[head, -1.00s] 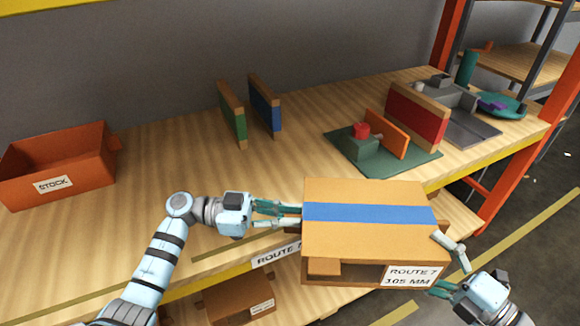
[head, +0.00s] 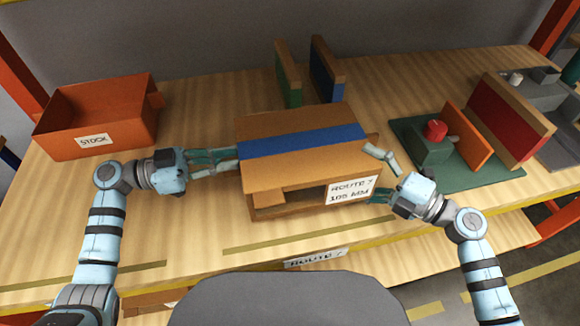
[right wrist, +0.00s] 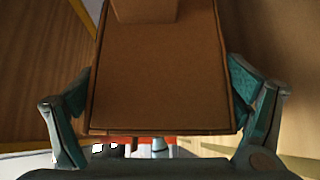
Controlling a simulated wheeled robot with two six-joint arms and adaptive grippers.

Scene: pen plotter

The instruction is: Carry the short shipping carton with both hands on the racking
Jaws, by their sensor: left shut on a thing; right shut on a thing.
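The short shipping carton (head: 290,165) is brown with a blue stripe across its top and a white label reading ROUTE 7, 105 MM. It is over the front middle of the wooden racking shelf (head: 190,235); I cannot tell whether it touches the boards. My left gripper (head: 226,160) is shut on its left side. My right gripper (head: 380,178) is shut on its right side. In the right wrist view the carton's brown wall (right wrist: 160,75) fills the space between the two fingers.
An orange-red STOCK bin (head: 95,118) stands at the back left. Green and blue upright panels (head: 326,70) stand behind the carton. A green mat (head: 475,178) with a red-topped block (head: 434,142) and a red panel (head: 507,120) are to the right. Boards left of the carton are clear.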

